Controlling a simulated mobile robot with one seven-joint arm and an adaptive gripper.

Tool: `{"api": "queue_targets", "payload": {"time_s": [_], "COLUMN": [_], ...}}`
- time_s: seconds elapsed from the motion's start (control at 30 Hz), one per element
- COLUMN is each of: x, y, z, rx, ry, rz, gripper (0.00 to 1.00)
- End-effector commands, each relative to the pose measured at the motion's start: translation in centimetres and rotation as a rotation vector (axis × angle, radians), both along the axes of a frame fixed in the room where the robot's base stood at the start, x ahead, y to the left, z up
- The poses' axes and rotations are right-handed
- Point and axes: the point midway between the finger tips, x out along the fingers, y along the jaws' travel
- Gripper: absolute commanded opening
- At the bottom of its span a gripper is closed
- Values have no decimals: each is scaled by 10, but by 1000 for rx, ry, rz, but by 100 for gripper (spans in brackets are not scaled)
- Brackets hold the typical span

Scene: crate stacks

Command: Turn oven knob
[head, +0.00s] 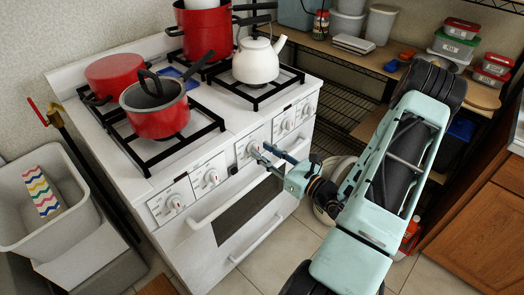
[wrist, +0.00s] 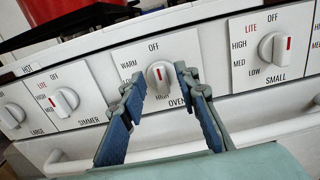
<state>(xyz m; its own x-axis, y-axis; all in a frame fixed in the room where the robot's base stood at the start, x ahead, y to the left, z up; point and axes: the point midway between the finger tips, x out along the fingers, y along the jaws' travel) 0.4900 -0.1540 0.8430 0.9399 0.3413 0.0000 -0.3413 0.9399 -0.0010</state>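The oven knob (wrist: 153,80) is white with a red mark, on a panel lettered OVEN in the wrist view. Its red mark points up, roughly at OFF. In the head view the oven knob (head: 252,147) is on the stove's front, partly behind the fingertips. My gripper (wrist: 158,78) is open, with one blue-grey finger on each side of the knob. The fingertips look close to the knob; I cannot tell whether they touch it. My gripper (head: 262,153) reaches in from the right in the head view.
The simmer knob (wrist: 65,102) is left of it and the small-burner knob (wrist: 276,47) right. The oven door handle (head: 235,195) runs below. Red pots (head: 160,118) and a white kettle (head: 256,62) stand on the stove. A grey bin (head: 85,225) is at left.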

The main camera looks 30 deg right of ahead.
Motion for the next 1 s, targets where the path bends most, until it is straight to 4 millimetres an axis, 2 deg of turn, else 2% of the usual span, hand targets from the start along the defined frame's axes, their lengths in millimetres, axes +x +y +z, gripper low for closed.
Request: {"api": "queue_targets", "payload": {"time_s": [0.13,0.43,0.7,1.0], "x": [10,12,12,11], "y": [4,5,5,5], "z": [0,0,0,0], "rx": [1,1,0,-11], "ry": [1,1,1,-4], "rz": [1,0,0,0], "gripper": [29,29,0,0]}}
